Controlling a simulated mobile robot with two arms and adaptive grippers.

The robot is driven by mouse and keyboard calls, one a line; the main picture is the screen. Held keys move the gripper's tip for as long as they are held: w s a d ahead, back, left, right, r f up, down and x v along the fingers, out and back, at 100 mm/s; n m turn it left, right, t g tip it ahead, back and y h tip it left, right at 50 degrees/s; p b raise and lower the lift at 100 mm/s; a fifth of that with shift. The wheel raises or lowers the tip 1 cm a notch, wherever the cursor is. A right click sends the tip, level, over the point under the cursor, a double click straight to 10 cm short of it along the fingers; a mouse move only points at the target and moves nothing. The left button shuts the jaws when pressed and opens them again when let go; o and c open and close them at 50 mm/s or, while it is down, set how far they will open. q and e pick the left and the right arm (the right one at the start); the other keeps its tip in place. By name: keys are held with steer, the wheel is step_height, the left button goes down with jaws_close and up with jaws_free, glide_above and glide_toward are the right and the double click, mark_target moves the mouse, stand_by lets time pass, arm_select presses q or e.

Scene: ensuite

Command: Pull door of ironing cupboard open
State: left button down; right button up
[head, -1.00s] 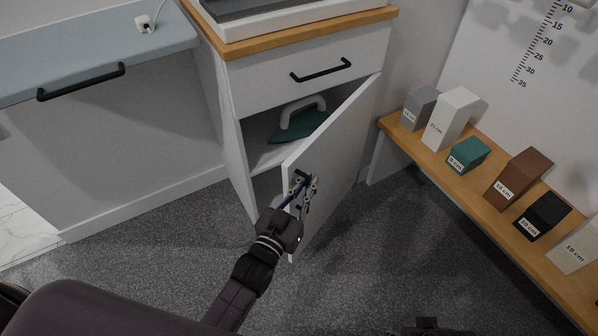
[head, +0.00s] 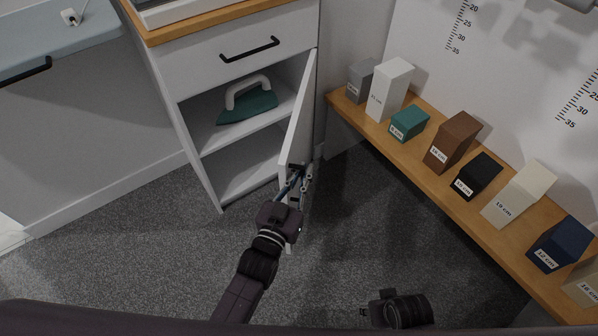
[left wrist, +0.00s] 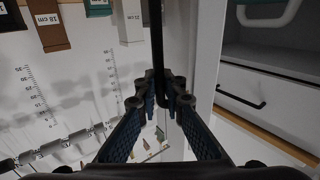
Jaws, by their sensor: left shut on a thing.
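The ironing cupboard (head: 160,95) is a white unit below a drawer. Its door (head: 303,112) stands wide open, swung out towards me and hinged on the right. The left wrist view also shows the door (left wrist: 205,70). My left gripper (head: 298,180) is at the door's free edge. In the left wrist view, the left gripper (left wrist: 160,95) has its fingers closed around the dark bar handle (left wrist: 157,45). A green iron (head: 248,104) with a pale handle sits on the upper shelf inside.
A wooden bench (head: 425,170) with several labelled blocks runs along the right wall, close to the door's outer side. A drawer with a black handle (head: 249,49) is above the opening. Grey carpet (head: 345,235) is clear in front.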

arm_select(q)
steer(key=shift+f, duration=0.1)
steer(key=c, duration=2.3)
jaws_free()
steer(key=shift+c, duration=0.2)
steer(key=shift+s, duration=0.15)
steer(key=v, duration=1.2)
steer(key=shift+c, duration=0.3)
